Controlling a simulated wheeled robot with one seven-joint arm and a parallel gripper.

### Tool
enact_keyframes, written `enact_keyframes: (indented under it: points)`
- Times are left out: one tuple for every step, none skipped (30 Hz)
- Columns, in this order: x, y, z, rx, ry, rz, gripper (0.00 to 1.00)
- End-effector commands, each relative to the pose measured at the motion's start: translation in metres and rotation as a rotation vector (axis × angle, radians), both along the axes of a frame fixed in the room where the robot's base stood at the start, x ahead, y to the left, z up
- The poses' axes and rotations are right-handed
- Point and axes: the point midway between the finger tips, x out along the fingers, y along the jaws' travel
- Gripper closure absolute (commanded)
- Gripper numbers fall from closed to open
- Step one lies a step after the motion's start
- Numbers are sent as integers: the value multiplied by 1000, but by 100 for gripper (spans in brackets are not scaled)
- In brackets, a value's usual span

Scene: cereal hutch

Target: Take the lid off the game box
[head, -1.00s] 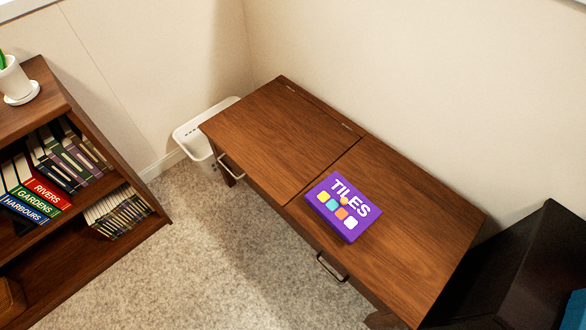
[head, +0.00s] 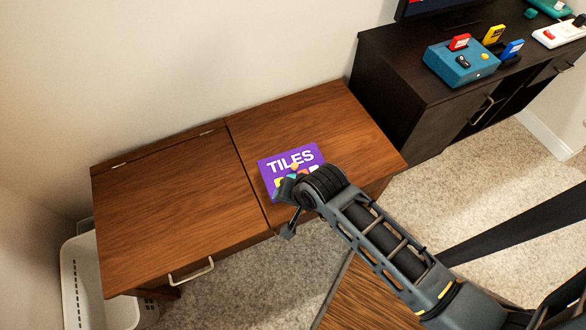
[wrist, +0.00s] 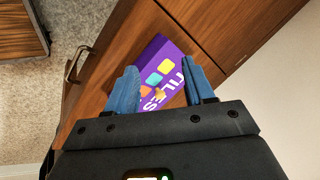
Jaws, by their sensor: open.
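The purple game box (head: 290,163), marked TILES with coloured squares, lies on the wooden hutch top near its front edge, with its lid on. In the head view my arm covers its front part. My gripper (head: 288,212) is at the box's front side in that view. In the wrist view the open blue fingers of my gripper (wrist: 163,90) point toward the box (wrist: 160,67), which shows between and beyond them. A small orange-yellow knob (wrist: 160,94) shows on the lid between the fingers. I cannot tell whether the fingers touch the box.
The wooden hutch top (head: 175,205) is clear to the left of the box. A white basket (head: 85,285) stands at the far left. A dark cabinet (head: 400,90) at the right holds a teal console (head: 460,62) and coloured cartridges.

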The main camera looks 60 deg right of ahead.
Motion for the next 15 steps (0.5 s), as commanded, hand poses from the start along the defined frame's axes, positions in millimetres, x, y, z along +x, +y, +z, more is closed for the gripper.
enact_keyframes:
  points:
    - [16,-18,-4,31,39,-68,47]
    - [22,-26,-6,52,69,-109,47]
    - [30,-38,-8,78,107,-164,47]
    - [35,-47,-9,97,137,-205,47]
    - [39,-56,-9,114,167,-244,47]
    - [44,-68,-8,133,203,-297,47]
    - [47,-76,-7,146,228,-333,47]
    - [50,-84,-6,157,252,-367,47]
    - [52,-94,-3,171,282,-409,47]
    - [54,-101,-2,179,302,-438,47]
    - [55,-107,0,185,319,-463,47]
    - [56,-114,3,194,341,-494,47]
    - [57,-118,4,198,354,-513,47]
    - [57,-122,6,203,366,-529,47]
    - [57,-125,7,206,378,-545,47]
